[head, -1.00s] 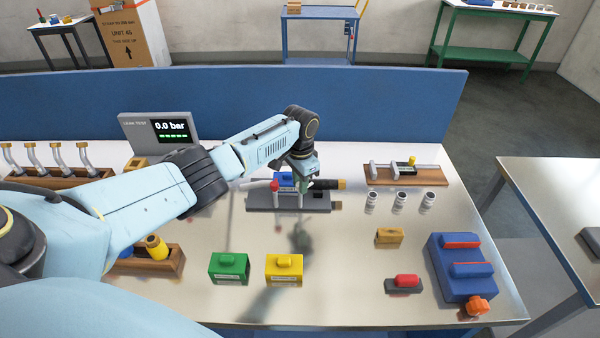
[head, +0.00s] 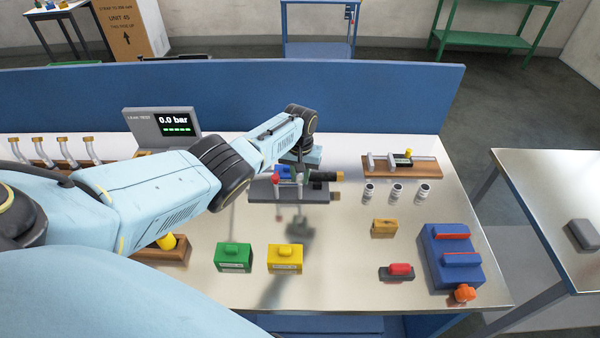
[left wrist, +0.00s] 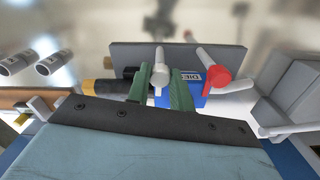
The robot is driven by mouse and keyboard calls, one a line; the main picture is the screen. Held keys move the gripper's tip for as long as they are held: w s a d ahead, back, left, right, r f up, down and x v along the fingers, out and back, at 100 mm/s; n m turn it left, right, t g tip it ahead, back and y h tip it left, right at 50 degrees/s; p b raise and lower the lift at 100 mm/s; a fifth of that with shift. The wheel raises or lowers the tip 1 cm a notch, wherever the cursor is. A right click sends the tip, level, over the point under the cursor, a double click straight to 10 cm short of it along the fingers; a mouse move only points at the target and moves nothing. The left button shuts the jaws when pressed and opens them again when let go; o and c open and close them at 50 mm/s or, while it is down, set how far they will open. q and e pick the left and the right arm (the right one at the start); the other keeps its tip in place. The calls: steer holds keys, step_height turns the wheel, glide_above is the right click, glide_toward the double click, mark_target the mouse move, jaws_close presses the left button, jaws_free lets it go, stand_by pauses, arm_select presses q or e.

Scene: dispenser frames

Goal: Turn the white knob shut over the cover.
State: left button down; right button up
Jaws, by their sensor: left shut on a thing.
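The grey dispenser frame (head: 262,193) lies on the bench with a blue cover (head: 282,170) on it. The cover shows blue with a white label in the left wrist view (left wrist: 190,84). The white knob (left wrist: 158,68) stands between the two green fingers of my left gripper (left wrist: 160,90), which are shut on it. In the head view my left gripper (head: 300,172) is over the frame and partly hides the cover. A red knob (left wrist: 215,76) is beside the cover, apart from the fingers. My right gripper is not in view.
A black cylinder with a yellow band (head: 322,176) lies at the frame's right end. Several white canisters (head: 396,193) and a wooden stand (head: 376,169) are farther right. Green (head: 233,259) and yellow (head: 285,259) blocks are in front. A display (head: 165,125) stands behind left.

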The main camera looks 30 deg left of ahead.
mark_target(300, 177)
arm_select(q)
steer(key=shift+n, duration=0.4)
steer(key=c, duration=1.2)
jaws_free()
steer(key=shift+c, duration=0.2)
steer(key=shift+r, duration=0.1)
step_height(300, 177, up, 13)
steer(key=shift+r, duration=0.15)
